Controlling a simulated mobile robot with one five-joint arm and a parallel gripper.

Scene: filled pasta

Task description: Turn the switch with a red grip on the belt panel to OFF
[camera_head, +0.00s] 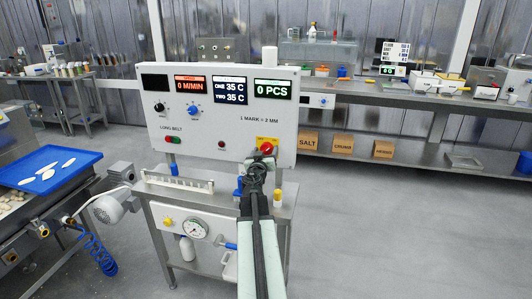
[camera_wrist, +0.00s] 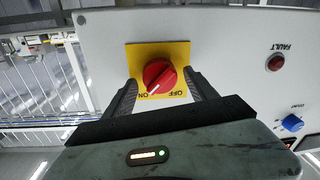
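The red-grip switch (camera_head: 267,148) sits on a yellow plate at the lower right of the belt panel (camera_head: 222,128). In the wrist view, which is upside down, the red grip (camera_wrist: 160,75) shows in front of me on its yellow plate (camera_wrist: 182,52), marked ON at lower left and OFF at lower right. A white mark on the grip points toward ON. My gripper (camera_wrist: 161,80) is open, with one finger on each side of the grip; I cannot tell whether they touch it. In the head view my gripper (camera_head: 258,160) partly hides the plate.
A red FAULT lamp (camera_wrist: 275,62) and a blue knob (camera_wrist: 292,123) are on the same panel. Below it stands a steel bench with a white rack (camera_head: 178,181) and a gauge (camera_head: 194,229). A blue tray (camera_head: 75,178) is at left. Floor at right is clear.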

